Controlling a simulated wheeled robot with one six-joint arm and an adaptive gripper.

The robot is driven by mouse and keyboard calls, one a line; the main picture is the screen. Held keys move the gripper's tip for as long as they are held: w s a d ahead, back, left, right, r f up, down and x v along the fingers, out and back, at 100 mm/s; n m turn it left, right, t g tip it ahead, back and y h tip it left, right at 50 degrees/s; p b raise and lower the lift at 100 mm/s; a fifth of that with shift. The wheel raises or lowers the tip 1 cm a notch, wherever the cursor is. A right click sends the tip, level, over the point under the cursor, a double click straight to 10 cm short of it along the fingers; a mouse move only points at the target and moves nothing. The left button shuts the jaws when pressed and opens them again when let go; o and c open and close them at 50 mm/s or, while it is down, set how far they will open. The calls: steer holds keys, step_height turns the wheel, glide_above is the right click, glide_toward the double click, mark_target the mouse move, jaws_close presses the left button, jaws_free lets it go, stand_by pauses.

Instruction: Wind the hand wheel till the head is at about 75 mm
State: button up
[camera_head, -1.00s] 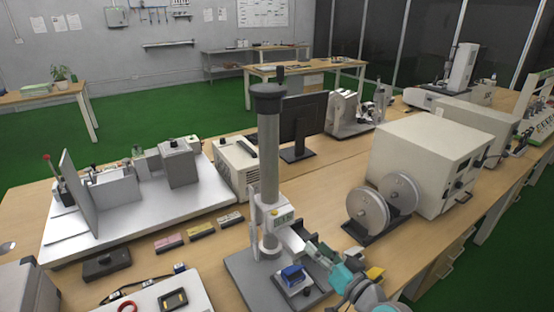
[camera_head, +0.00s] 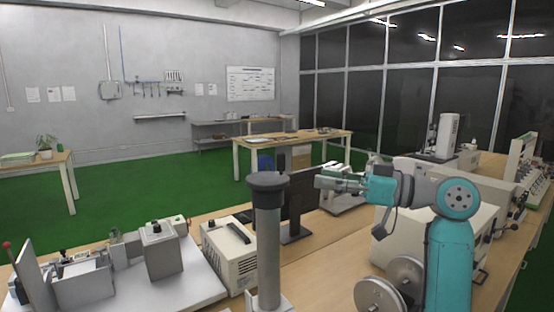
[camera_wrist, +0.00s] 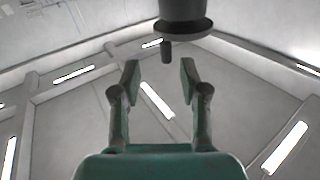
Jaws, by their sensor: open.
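The hand wheel (camera_head: 267,182) is a dark round cap on top of the grey upright column (camera_head: 268,255). A short dark crank knob (camera_head: 283,160) stands up from its rim. My gripper (camera_head: 319,182) is at about wheel height, just right of the wheel, pointing left at it. In the wrist view the fingers (camera_wrist: 159,72) are apart and empty. The wheel (camera_wrist: 186,14) is at the top edge there, and the knob (camera_wrist: 167,51) appears in line with the gap, beyond the fingertips. The head and its readout are below the head view's lower edge.
A dark monitor (camera_head: 301,208) stands close behind the column and below my gripper. A cream box (camera_head: 228,250) is left of the column. Two pale discs (camera_head: 380,298) stand at lower right. The space above the wheel is clear.

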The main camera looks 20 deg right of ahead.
mark_target(281, 171)
steer(key=shift+n+g, duration=0.4)
steer(key=shift+n, duration=0.2)
steer(key=w+a+r, duration=0.1)
steer(key=w+a, duration=0.1)
steer(key=w+a+r, duration=0.1)
steer(key=w+a, duration=0.1)
steer(key=a, duration=0.1)
steer(key=w+a+r, duration=0.1)
steer(key=w+a, duration=0.1)
steer(key=a, duration=0.1)
steer(key=shift+w+a, duration=0.1)
steer(key=shift+a, duration=0.1)
jaws_close()
